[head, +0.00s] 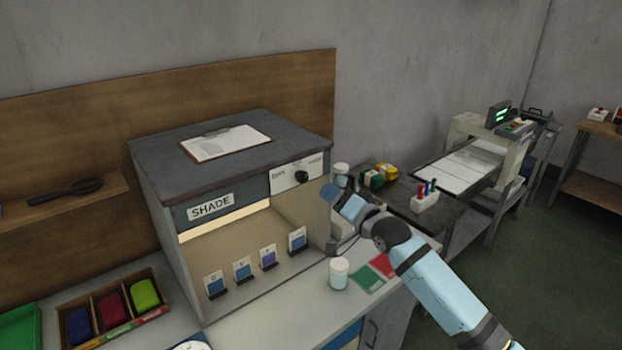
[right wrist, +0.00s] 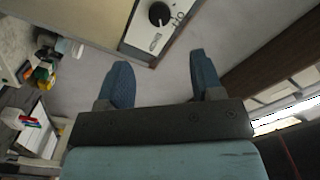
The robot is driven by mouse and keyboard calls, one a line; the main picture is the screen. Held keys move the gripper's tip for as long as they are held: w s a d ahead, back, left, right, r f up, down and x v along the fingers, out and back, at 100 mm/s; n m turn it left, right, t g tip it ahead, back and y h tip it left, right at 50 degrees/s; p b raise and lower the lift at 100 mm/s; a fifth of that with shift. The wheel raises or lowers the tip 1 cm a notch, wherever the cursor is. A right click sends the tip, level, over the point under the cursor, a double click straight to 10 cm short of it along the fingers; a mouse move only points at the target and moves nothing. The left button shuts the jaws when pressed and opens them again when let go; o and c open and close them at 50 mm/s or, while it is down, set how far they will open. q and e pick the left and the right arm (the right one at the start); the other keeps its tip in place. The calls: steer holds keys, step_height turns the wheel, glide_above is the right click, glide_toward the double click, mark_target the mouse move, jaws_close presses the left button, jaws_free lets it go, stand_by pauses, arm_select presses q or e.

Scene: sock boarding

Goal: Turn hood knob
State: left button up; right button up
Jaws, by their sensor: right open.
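The hood knob (head: 301,177) is a round black dial on a white plate at the upper right of the front of the grey shade hood (head: 225,190). In the right wrist view the knob (right wrist: 159,14) is at the top, beyond the fingertips. My right gripper (right wrist: 160,75) is open and empty, with its two blue fingers apart and nothing between them. In the head view the right arm's wrist is to the right of the hood, and the fingers are hard to make out. The knob's pointer direction is too small to tell. My left gripper is not in view.
A clipboard (head: 225,143) lies on the hood. Several small cards stand inside it. A divided box (head: 113,310) of coloured pieces is at the left.

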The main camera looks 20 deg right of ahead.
mark_target(304, 178)
steer(key=p+x, duration=0.1)
steer(key=x, duration=1.1)
steer(key=shift+a+f+p, duration=0.1)
steer(key=shift+p, duration=0.25)
steer(key=c, duration=0.9)
